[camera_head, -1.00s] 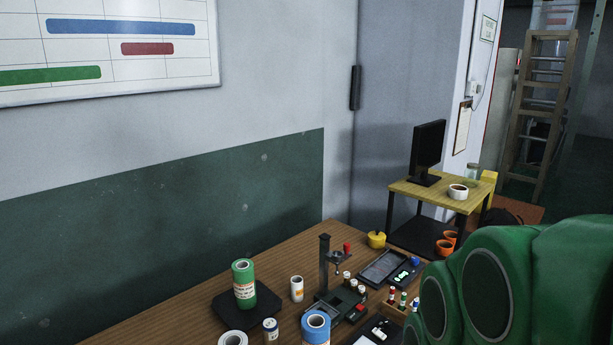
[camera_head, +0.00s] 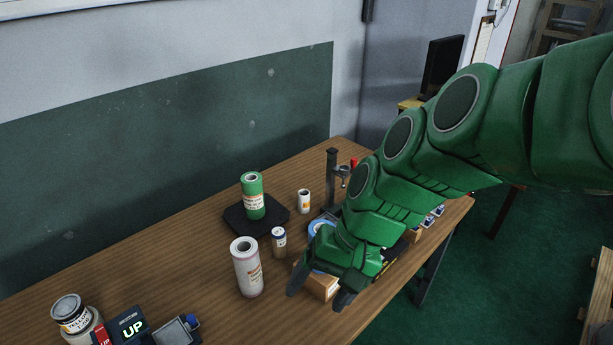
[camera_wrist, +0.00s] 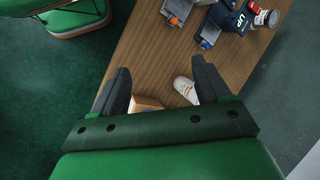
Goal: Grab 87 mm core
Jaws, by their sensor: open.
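Several rolls stand upright on the wooden table; their labels are too small to read, so I cannot tell which is the 87 mm core. They are a green roll (camera_head: 253,197), a tall white roll (camera_head: 247,268), a small white roll (camera_head: 304,201), a small dark-topped roll (camera_head: 279,242) and a blue roll (camera_head: 318,232), partly hidden by my arm. My gripper (camera_head: 319,292) is open, fingers down, over the table's front edge, right of the tall white roll. In the wrist view, a white roll (camera_wrist: 186,91) shows near the right finger and nothing is between the fingertips (camera_wrist: 163,75).
A cardboard box (camera_head: 318,285) lies beside my gripper, partly hidden by it. The green roll stands on a black pad (camera_head: 240,221). A jar (camera_head: 72,315) and an "UP" device (camera_head: 130,328) stand at front left. A stand with a post (camera_head: 331,178) is behind my arm.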

